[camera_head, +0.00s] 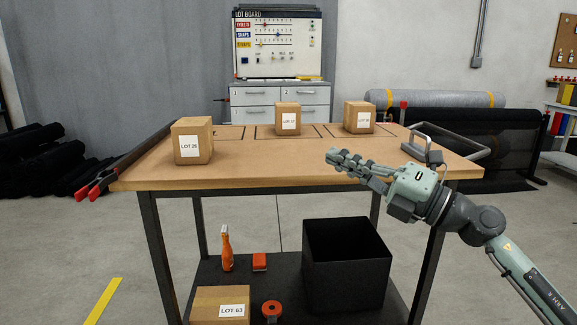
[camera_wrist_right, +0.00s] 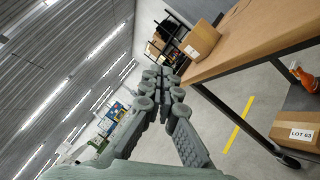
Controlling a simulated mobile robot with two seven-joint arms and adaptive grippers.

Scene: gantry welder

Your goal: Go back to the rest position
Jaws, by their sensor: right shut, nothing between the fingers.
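My right gripper (camera_head: 333,155) is shut and empty in the head view. It is held in front of the wooden table top (camera_head: 265,176), at about the height of the table's front edge, and points left. In the right wrist view its fingers (camera_wrist_right: 165,75) are together, with the table edge (camera_wrist_right: 235,52) to their right. My left gripper is not in view.
Boxes LOT 28 (camera_head: 193,141), another carton (camera_head: 287,119) and a third (camera_head: 359,117) stand on the table.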

